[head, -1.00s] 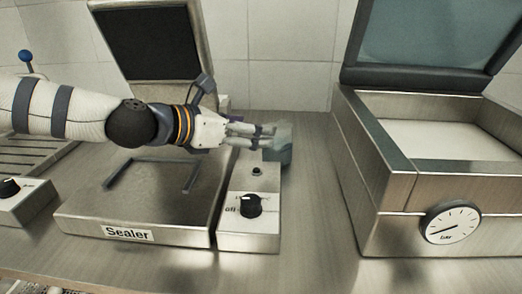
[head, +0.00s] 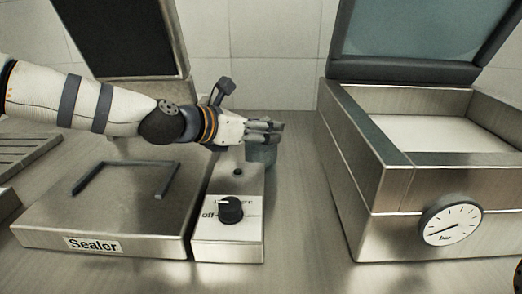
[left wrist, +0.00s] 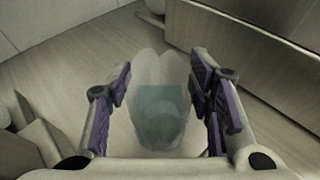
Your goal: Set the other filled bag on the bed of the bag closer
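The bag closer, labelled "Sealer" (head: 100,220), stands at left with its dark lid (head: 118,35) raised. Its flat bed has a dark bracket (head: 130,167) and no bag on it. A translucent bag with teal contents (head: 262,156) stands on the counter behind the sealer's control box, partly hidden by my left gripper (head: 272,132). In the left wrist view this bag (left wrist: 160,110) is between the spread fingers of my left gripper (left wrist: 160,72), with small gaps beside it. My left gripper looks open around the bag. My right gripper is not in view.
The control box (head: 230,228) with a black knob adjoins the sealer's right side. A large metal chamber machine (head: 385,200) with raised lid and gauge stands at right. Bare counter (head: 295,220) lies between them. A slatted metal unit (head: 25,148) is at far left.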

